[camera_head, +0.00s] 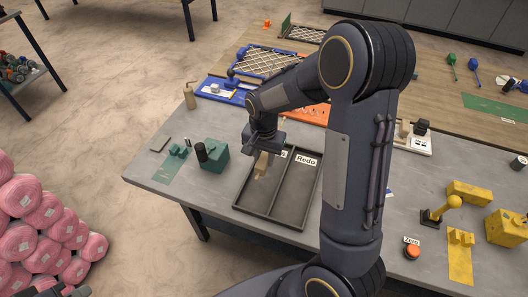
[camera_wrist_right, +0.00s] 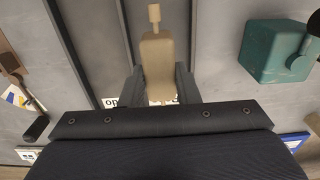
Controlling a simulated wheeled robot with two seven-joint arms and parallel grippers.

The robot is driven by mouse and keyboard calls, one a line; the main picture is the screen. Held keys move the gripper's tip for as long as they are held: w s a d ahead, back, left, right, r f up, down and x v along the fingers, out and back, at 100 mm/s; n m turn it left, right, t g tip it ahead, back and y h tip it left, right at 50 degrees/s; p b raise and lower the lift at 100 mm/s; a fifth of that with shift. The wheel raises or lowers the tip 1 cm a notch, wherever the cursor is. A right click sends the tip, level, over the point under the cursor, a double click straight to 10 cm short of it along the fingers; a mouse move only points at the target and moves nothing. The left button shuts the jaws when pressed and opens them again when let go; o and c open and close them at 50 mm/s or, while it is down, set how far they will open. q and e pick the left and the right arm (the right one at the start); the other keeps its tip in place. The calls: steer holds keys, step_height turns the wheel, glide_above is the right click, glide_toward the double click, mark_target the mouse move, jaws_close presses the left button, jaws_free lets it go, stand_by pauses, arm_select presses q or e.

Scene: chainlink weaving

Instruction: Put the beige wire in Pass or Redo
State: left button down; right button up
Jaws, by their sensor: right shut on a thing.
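The beige wire piece (camera_head: 262,166) is a block with a narrow neck and small head in the right wrist view (camera_wrist_right: 157,62). My right gripper (camera_head: 263,146) is shut on it; its fingers (camera_wrist_right: 158,86) flank the block. The piece is over the left compartment of a black two-part tray (camera_head: 270,219). I cannot tell whether it touches the floor. The "Redo" label (camera_head: 306,161) marks the right compartment; the left compartment's label is mostly hidden behind the gripper and piece. My left gripper (camera_head: 72,291) barely shows at the lower left edge; its jaws are unclear.
A green block device (camera_head: 214,156) stands left of the tray and shows in the wrist view (camera_wrist_right: 275,52). Yellow devices (camera_head: 468,193) and a "Zero" button (camera_head: 412,252) are at right. My right arm hides the table's middle.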

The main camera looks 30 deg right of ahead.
step_height(320, 180, down, 8)
steer(key=b, duration=0.6)
steer(key=shift+f+b, duration=0.15)
steer(key=shift+b, duration=0.3)
stand_by(0.6)
steer(key=o, duration=1.1)
step_height(320, 180, up, 8)
steer(key=s+a+r+n+t+y, duration=0.1)
steer(key=s+r+n+t, duration=0.1)
steer(key=s, duration=0.4)
steer(key=s+a+r+n+t+y, duration=0.1)
steer(key=s+a+r+n, duration=0.1)
steer(key=s, duration=0.5)
steer(key=s+a+r+n+t+y, duration=0.1)
steer(key=s+a+r+n+t, duration=0.1)
steer(key=s, duration=0.5)
steer(key=shift+s+a+r+n+t+y, duration=0.1)
steer(key=shift+s+r+n+t+y, duration=0.1)
steer(key=shift+r+n, duration=0.35)
steer(key=shift+s+a+r+n+t+y, duration=0.1)
steer(key=shift+r+n+y, duration=0.15)
steer(key=shift+n, duration=0.4)
